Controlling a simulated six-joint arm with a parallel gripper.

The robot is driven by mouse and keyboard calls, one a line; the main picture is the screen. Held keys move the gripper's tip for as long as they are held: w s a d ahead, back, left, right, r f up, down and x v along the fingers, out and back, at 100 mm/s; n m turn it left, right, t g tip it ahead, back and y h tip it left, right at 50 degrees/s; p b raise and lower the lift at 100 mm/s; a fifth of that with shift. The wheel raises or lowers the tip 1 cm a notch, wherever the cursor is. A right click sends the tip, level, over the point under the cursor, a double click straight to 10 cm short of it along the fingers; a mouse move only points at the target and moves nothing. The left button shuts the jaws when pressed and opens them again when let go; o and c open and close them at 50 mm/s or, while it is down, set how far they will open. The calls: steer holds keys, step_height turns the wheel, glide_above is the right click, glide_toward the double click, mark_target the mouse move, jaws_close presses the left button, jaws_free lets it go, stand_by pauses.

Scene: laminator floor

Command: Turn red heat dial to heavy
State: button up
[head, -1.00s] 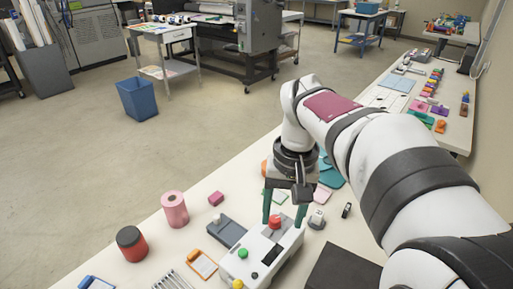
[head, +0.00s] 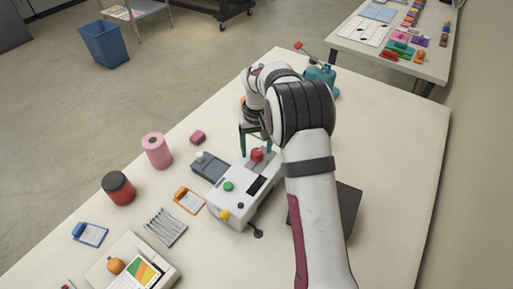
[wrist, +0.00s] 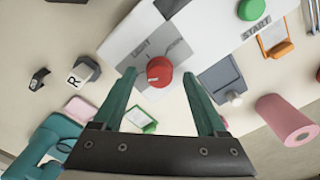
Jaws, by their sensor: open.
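The red heat dial (head: 257,155) sits on top of a white control box (head: 235,198) on the table. In the wrist view the red dial (wrist: 159,71) has a pale mark on its top and a printed arc beside it, with the word "LIGHT" legible at one end. My gripper (head: 255,140) is open, its green fingers around the dial's far side in the head view. In the wrist view the dial lies just beyond and between the fingertips (wrist: 163,72), and no contact shows. The other end of the arc is hard to read.
The box also carries a green START button (wrist: 251,9) and a yellow knob (head: 224,214). A grey tray-like block (head: 210,167), an orange clipboard (head: 189,200), a pink roll (head: 156,150) and a red-black roll (head: 118,188) stand left.

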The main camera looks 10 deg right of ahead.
steer(key=shift+f, duration=0.4)
jaws_close()
